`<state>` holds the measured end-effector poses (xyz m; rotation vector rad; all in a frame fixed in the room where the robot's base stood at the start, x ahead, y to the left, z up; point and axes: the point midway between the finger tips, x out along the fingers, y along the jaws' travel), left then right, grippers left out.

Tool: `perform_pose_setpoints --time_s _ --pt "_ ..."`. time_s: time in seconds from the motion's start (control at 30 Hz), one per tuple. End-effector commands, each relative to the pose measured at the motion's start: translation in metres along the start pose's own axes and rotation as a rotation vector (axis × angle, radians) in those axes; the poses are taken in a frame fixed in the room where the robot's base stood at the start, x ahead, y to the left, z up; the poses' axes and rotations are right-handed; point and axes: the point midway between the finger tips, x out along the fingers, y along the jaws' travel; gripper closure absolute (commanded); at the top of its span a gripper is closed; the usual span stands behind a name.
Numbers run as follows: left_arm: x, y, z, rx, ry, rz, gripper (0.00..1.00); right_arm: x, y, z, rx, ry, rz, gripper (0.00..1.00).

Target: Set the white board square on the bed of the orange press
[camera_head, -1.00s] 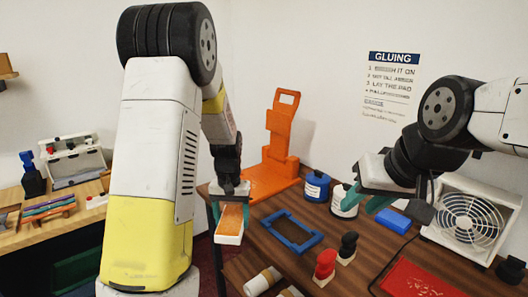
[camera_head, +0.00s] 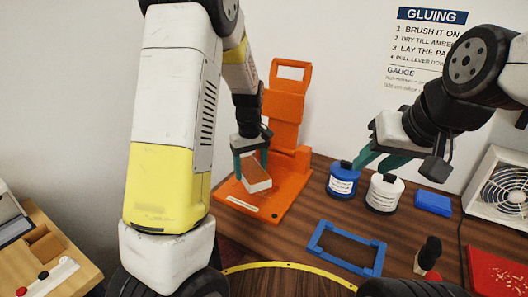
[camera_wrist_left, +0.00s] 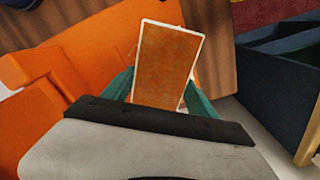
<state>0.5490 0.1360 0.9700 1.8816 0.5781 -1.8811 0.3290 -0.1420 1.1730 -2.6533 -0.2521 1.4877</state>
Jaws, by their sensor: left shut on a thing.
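The white board (camera_head: 257,184), with an amber-brown coated top face, is in my left gripper (camera_head: 251,163), which is shut on it. The board is over the bed (camera_head: 240,198) of the orange press (camera_head: 285,104), near the middle, and looks tilted and turned. I cannot tell whether it touches the bed. In the left wrist view the board (camera_wrist_left: 166,62) shows between the teal fingers, its near end hidden by the gripper, with orange press parts (camera_wrist_left: 70,70) at left. My right gripper (camera_head: 382,162) looks open and empty, above and behind the blue and white pots.
A blue pot (camera_head: 343,181) and a white pot (camera_head: 384,193) stand right of the press. A blue frame (camera_head: 346,247) lies in front. A blue block (camera_head: 433,202), a fan (camera_head: 508,190) and a red mat (camera_head: 497,272) are further right. Bare wood lies between press and frame.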

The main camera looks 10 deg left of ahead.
Motion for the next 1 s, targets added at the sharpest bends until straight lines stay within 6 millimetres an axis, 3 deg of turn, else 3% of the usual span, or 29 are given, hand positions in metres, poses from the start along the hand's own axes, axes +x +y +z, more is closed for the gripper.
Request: perform_pose_setpoints --time_s 0.2,0.33,0.57,1.0 --pt "-0.009 0.021 -0.003 -0.395 0.0 0.001 0.81 0.0 0.0 0.0 0.0 0.0 0.0 0.64" --pt "-0.013 0.027 -0.004 -0.531 0.0 0.0 0.81 0.0 0.0 0.0 0.0 0.0 0.0 0.64" --pt "-0.007 0.029 -0.004 -0.589 -0.001 -0.002 0.81 0.0 0.0 0.0 0.0 0.0 0.0 0.64" --pt "0.035 0.028 -0.004 -0.586 -0.002 -0.002 0.81 0.0 0.0 0.0 0.0 0.0 0.0 0.64"
